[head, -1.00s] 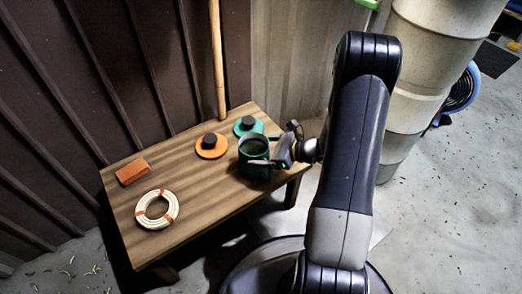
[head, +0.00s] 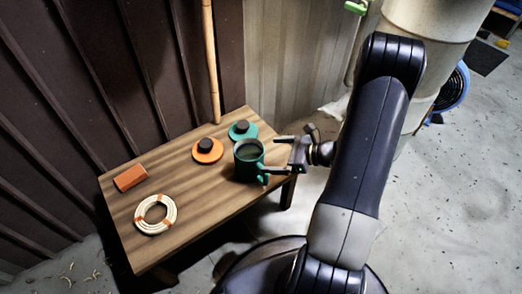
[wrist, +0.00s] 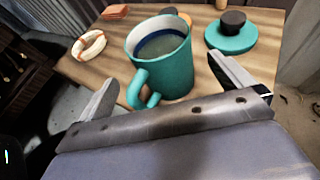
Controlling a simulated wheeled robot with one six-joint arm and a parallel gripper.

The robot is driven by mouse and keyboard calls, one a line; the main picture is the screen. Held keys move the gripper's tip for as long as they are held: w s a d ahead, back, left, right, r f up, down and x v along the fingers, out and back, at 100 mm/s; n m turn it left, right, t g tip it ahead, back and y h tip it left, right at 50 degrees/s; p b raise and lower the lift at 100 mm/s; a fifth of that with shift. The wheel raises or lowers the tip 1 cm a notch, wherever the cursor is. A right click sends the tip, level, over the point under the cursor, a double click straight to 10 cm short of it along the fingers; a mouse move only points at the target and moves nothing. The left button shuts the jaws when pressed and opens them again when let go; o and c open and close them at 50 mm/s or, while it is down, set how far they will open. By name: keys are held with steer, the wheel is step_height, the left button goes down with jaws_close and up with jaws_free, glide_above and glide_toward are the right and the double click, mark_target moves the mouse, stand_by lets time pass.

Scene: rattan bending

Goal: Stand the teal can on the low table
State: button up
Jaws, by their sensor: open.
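The teal can (head: 246,170) stands upright on the right part of the low wooden table (head: 190,200). My gripper (head: 274,154) is open and empty at the table's right edge, just right of the can. The fingertips appear close to the can and handle; I cannot tell whether they touch.
A teal lid with a black knob (head: 243,132) and an orange one (head: 207,153) lie behind the can. An orange block (head: 130,177) and a cream coil (head: 155,228) lie on the left. A pole (head: 212,70) stands behind the table. The table's front middle is clear.

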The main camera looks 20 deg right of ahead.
steer(key=p+v, duration=0.1)
steer(key=v, duration=0.4)
steer(key=shift+s+d, duration=0.1)
steer(key=shift+d, duration=0.05)
